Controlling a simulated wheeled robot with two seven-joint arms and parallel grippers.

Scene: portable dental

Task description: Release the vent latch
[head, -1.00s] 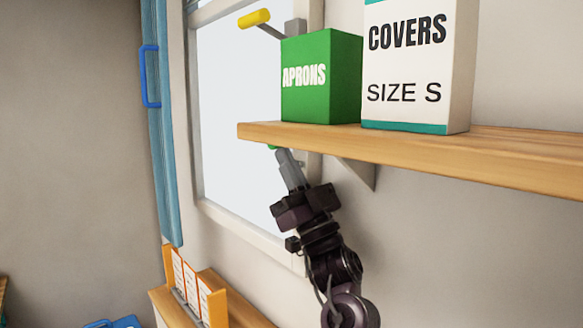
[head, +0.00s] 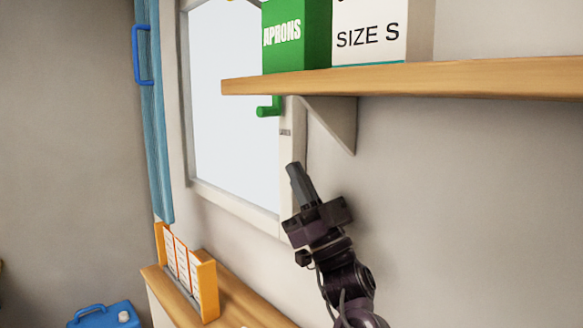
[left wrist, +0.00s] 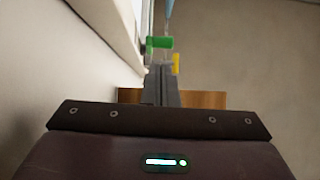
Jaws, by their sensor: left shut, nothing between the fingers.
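A green handle (head: 268,108), which I take for the vent latch, sits on the right side of the window frame just under the wooden shelf. Its grip end points left and a short arm rises behind it. It also shows in the left wrist view (left wrist: 159,42), ahead of the fingertips. My left gripper (head: 293,166) is shut and empty, below and right of the handle and apart from it in the head view. Its closed fingers show in the left wrist view (left wrist: 162,70). My right gripper is not in view.
The shelf (head: 400,80) with a bracket (head: 335,120) overhangs the handle; a green APRONS box (head: 297,40) and a white box (head: 368,30) stand on it. An orange holder (head: 205,290) stands on a lower ledge.

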